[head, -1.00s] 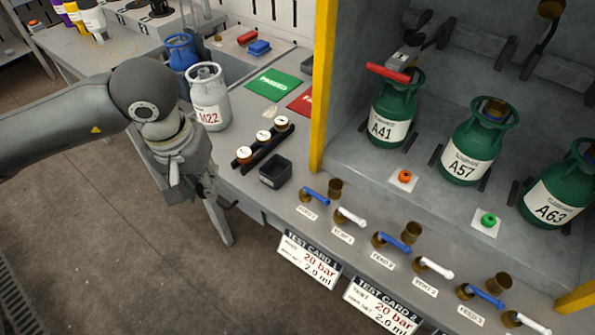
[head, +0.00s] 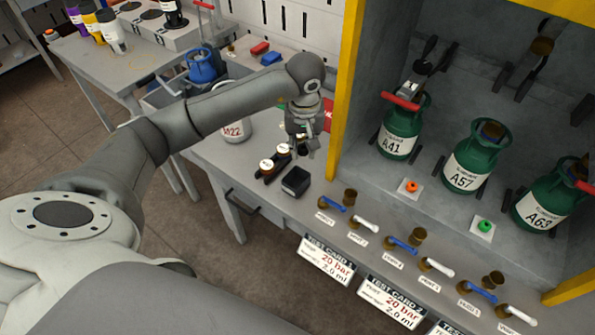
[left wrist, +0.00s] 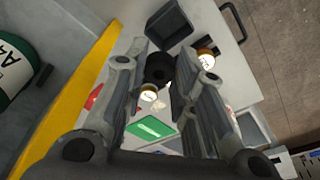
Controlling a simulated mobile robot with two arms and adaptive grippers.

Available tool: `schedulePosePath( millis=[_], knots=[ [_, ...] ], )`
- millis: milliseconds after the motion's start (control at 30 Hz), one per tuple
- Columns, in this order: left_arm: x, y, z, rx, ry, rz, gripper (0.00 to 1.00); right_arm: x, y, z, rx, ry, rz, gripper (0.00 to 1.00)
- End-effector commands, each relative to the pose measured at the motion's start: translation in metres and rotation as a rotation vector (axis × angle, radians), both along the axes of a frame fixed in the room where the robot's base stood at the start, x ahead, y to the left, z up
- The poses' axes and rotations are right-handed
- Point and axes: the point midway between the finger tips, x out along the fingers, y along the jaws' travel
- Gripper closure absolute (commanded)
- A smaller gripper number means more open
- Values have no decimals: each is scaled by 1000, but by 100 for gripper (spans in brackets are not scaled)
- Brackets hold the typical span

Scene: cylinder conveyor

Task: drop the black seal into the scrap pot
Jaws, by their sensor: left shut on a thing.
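My left gripper (head: 305,150) is over the bench, above and just behind a small square black open-topped pot (head: 296,182), the likely scrap pot, its label too small to read. In the left wrist view, the gripper (left wrist: 160,72) is shut on the black seal (left wrist: 159,68), a dark ring between the fingertips. The pot (left wrist: 172,28) shows beyond the fingertips there, apart from the seal. In the head view the seal is too hidden or small to make out. My right gripper is not in view.
A black rack (head: 264,176) with white-topped brass caps stands left of the pot. A yellow post (head: 345,90) rises close right of the gripper. Blue and white valve handles line the bench to the right.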

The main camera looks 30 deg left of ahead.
Motion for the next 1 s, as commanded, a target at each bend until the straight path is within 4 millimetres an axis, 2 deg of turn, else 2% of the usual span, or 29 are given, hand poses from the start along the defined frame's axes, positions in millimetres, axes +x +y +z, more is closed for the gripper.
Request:
schedulePosePath(
  millis=[33,100,300,800,1000],
  knots=[
    [-1,10,-1,-2,7,39,84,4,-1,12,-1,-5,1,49],
    [-1,21,-8,-1,5,79,84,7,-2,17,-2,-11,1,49],
    [-2,37,-20,-1,-1,134,84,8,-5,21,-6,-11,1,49],
    [-3,37,-73,-3,-1,137,84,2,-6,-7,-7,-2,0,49],
    [-2,38,-80,-2,-3,136,84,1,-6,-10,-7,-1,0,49]
  ],
)
